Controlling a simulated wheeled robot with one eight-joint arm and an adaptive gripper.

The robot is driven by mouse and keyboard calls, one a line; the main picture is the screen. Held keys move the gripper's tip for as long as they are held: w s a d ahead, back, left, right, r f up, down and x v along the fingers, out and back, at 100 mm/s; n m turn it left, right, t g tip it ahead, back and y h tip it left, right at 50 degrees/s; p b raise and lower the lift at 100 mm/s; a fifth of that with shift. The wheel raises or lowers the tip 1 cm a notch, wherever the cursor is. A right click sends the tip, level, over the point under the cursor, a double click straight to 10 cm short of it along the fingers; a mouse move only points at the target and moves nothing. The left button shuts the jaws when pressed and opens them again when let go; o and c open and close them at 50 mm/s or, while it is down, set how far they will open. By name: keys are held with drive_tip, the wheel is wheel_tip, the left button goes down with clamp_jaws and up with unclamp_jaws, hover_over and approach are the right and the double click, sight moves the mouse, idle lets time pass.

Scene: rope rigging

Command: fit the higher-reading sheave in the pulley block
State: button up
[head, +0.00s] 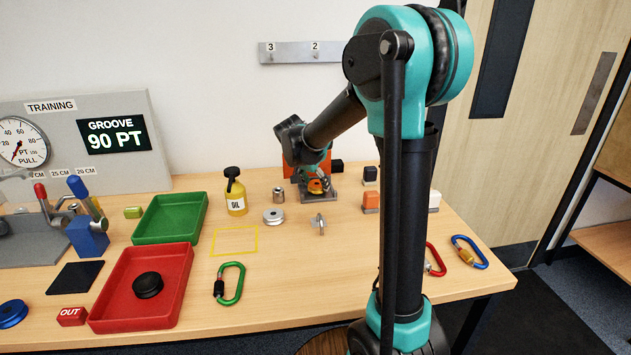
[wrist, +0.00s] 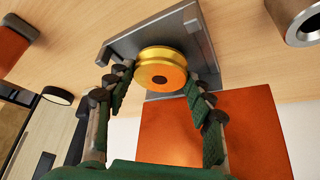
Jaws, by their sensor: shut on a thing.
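My gripper (head: 316,175) is at the far middle of the bench, at the grey metal pulley block (head: 306,196). In the wrist view its green-padded fingers (wrist: 158,84) are shut on a gold sheave (wrist: 150,54) with an orange hub. The sheave sits between the grey walls of the block (wrist: 118,48); I cannot tell whether it is fully seated. The sheave also shows as a small gold-orange disc in the head view (head: 316,187). The display (head: 114,134) reads "GROOVE 90 PT".
A black sheave (head: 148,285) lies in the red tray (head: 109,316); the green tray (head: 168,232) is empty. A silver wheel (head: 274,217), an oil bottle (head: 235,196) and a green carabiner (head: 233,283) are nearby. The yellow-outlined square (head: 234,241) is bare.

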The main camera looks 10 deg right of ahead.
drive_tip(key=o, duration=1.4)
drive_tip(key=v, duration=1.2)
drive_tip(key=shift+r, duration=0.1)
